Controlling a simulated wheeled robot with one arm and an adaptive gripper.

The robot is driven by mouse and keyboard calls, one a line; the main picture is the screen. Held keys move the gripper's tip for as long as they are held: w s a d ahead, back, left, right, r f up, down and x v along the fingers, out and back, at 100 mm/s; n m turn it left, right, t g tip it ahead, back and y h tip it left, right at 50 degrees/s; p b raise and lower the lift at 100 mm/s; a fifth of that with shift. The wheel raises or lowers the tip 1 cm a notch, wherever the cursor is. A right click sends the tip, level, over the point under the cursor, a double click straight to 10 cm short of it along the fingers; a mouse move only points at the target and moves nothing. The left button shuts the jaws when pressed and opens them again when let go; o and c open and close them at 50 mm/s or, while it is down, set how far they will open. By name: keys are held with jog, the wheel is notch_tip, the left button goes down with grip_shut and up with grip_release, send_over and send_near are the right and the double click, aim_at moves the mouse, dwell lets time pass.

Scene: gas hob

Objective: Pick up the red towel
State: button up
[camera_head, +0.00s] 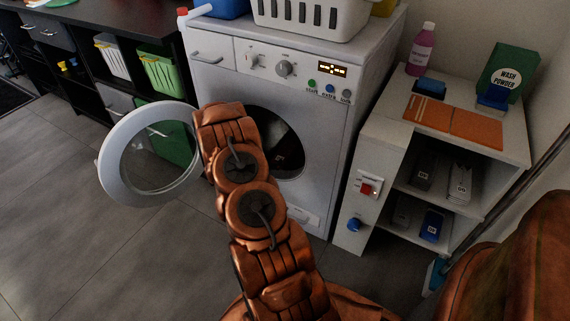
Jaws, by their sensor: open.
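I cannot make out a clear red towel. The washing machine (225,85) stands ahead with its round door (110,165) swung open to the left. Dark, dim contents (290,155) show in the drum opening, and I cannot tell whether a red towel is among them. My copper-coloured arm rises in front of the machine and covers the left part of the opening. My gripper does not show; it may be hidden behind the arm.
A white basket (310,16) stands on the machine. At right, a low white shelf unit (392,135) bears a flat orange piece (455,121), a pink bottle (421,50) and a green wash powder box (508,72). Grey floor (60,210) is clear at left.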

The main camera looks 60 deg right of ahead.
aim_at(282, 155)
jog(key=shift+s+d+f+g+h, duration=0.3)
jog(key=shift+s+d+f, duration=0.3)
jog(key=shift+s+f, duration=0.25)
jog(key=shift+b+x, duration=0.5)
jog(key=shift+x, duration=0.6)
jog(key=shift+b+x, duration=1.05)
jog(key=shift+x, duration=1.65)
jog(key=shift+s, duration=0.15)
jog(key=c, duration=1.3)
jog(key=shift+o, duration=0.2)
jog(key=shift+r, duration=0.1)
